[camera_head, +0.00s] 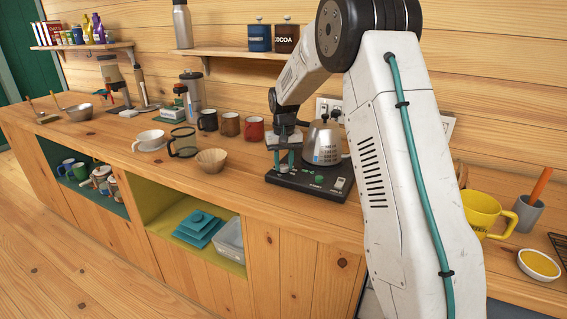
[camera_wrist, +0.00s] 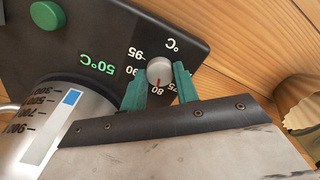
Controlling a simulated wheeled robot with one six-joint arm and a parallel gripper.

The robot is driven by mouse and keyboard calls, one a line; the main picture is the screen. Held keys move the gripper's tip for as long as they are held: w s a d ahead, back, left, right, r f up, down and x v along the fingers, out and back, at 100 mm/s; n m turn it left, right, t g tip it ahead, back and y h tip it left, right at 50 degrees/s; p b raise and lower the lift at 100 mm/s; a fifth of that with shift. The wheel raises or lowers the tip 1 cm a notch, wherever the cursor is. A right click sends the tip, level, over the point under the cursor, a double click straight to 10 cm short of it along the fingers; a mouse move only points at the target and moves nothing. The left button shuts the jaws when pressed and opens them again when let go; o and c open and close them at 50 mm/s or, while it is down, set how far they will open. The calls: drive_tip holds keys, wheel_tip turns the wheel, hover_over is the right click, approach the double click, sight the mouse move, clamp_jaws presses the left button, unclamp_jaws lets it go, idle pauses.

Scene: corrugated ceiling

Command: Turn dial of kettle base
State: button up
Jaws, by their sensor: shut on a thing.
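The dial (camera_wrist: 159,71) is a small grey round knob on the black kettle base (camera_head: 335,192). In the head view my gripper (camera_head: 284,163) reaches down to the left part of the base, and the dial is hidden there. The silver kettle (camera_head: 325,146) stands on the base beside my gripper; its marked side also shows in the wrist view (camera_wrist: 45,115).
A green button (camera_head: 319,177) is on the base. A yellow mug (camera_head: 482,213) is at the right beyond my arm. The counter's front edge is close to the base.

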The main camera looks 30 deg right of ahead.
sight(284, 166)
drive_tip(key=m, duration=0.6)
drive_tip(key=shift+m, duration=0.3)
idle(0.5)
drive_tip(key=o, duration=1)
drive_tip(key=shift+c, duration=0.2)
wheel_tip(284, 166, up, 8)
